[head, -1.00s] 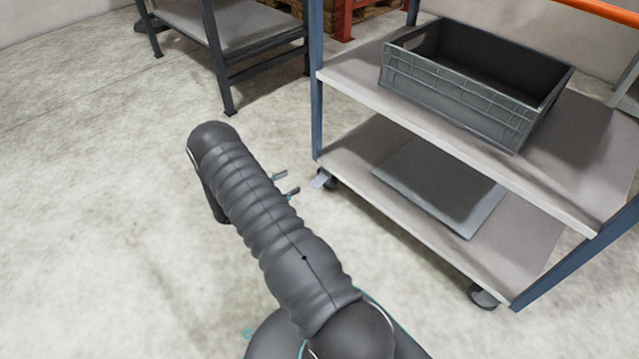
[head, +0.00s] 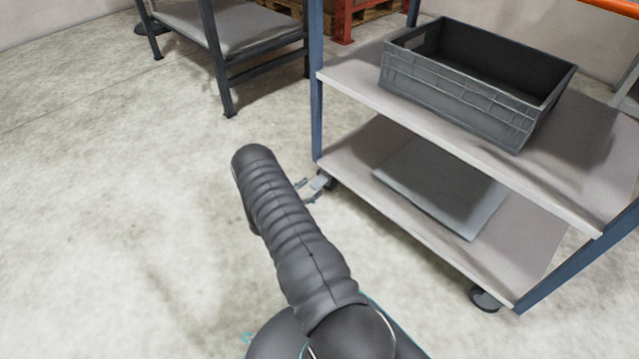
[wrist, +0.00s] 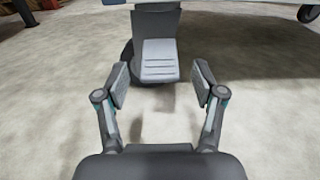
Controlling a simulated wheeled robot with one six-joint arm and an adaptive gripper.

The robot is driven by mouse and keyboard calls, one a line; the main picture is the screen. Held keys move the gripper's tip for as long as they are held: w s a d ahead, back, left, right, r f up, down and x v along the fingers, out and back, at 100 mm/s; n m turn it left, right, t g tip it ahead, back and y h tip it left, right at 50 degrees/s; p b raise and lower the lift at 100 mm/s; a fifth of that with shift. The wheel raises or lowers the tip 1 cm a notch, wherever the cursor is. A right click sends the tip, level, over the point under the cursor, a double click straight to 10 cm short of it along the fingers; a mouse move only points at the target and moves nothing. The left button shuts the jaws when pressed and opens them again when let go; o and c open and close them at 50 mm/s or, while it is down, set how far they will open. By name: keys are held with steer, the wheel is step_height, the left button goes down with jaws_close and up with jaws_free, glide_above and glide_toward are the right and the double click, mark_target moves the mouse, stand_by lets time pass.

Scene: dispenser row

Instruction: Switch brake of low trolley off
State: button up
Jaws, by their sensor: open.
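The low trolley (head: 400,228) has blue posts and grey shelves, and stands at the right in the head view. Its near-left caster has a light grey brake pedal (head: 320,181) sticking out. The ribbed pedal also shows in the wrist view (wrist: 160,62), with the dark caster wheel behind it. My gripper (wrist: 160,85) is open, with one finger on each side of the pedal and gaps between the pads and the pedal. In the head view my gripper (head: 308,190) is at the pedal, and my arm hides part of it.
A grey crate (head: 455,97) stands on the trolley's upper shelf and a flat grey panel (head: 440,187) lies on the lower one. Another caster (head: 486,299) is at the near right. A dark-framed table (head: 222,75) stands at the back left. The floor to the left is clear.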

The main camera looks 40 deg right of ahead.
mark_target(321, 180)
steer(key=shift+w+d, duration=0.2)
steer(key=shift+d, duration=2.2)
steer(key=c, duration=1.1)
steer(key=shift+r+y+p, duration=0.45)
steer(key=shift+y+p, duration=0.1)
steer(key=shift+y, duration=0.45)
steer(key=shift+c, duration=0.2)
steer(key=shift+r+y+p, duration=0.2)
steer(key=shift+y+p, duration=0.2)
steer(key=shift+y, duration=0.6)
steer(key=shift+r+y+p, duration=0.15)
steer(key=shift+y+p, duration=0.2)
steer(key=shift+y, duration=0.65)
steer(key=o, duration=1.1)
steer(key=shift+o, duration=0.2)
steer(key=shift+a, duration=0.15)
